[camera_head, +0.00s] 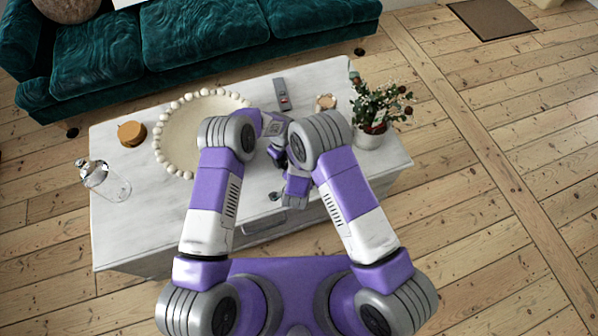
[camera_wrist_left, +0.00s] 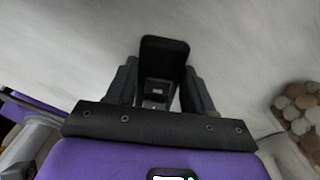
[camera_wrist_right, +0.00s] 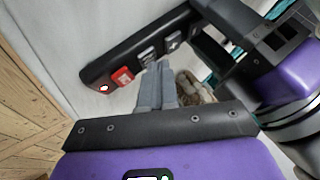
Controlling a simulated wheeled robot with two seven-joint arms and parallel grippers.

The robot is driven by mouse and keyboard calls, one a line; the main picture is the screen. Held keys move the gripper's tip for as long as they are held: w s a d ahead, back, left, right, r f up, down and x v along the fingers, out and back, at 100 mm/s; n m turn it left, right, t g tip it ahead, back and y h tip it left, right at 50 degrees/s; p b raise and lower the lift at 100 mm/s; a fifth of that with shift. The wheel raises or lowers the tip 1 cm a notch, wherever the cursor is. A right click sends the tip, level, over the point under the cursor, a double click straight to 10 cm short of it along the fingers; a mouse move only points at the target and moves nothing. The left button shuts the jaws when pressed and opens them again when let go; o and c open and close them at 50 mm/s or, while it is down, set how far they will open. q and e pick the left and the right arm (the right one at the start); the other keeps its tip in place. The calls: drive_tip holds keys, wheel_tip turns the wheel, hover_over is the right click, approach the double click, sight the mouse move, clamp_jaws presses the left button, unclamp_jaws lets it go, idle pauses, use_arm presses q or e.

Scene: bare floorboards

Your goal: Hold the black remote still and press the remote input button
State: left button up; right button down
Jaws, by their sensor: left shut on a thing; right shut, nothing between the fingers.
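The black remote (camera_wrist_right: 135,50) shows in the right wrist view with a red button (camera_wrist_right: 122,76), grey buttons and a glowing red-and-white spot near its free end. My left gripper (camera_head: 280,156) is shut on its other end; the left wrist view shows the remote (camera_wrist_left: 164,48) standing out between the fingers. My right gripper (camera_wrist_right: 157,82) is shut and empty, its fingertips close to the grey buttons on the remote's face. I cannot tell whether they touch it. In the head view my arms and hands mostly hide the remote.
The marble-topped table (camera_head: 120,230) carries a round beaded tray (camera_head: 180,130), a glass jar (camera_head: 105,180), brown coasters (camera_head: 131,133), a potted plant (camera_head: 375,115) and a grey device (camera_head: 281,92) with a red spot. A teal sofa (camera_head: 200,40) stands behind.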

idle(0.4)
drive_tip(key=shift+r, duration=0.75)
drive_tip(key=shift+r, duration=2.55)
idle(0.8)
use_arm(q)
drive_tip(key=o, duration=1.2)
wheel_tip(320, 180, up, 12)
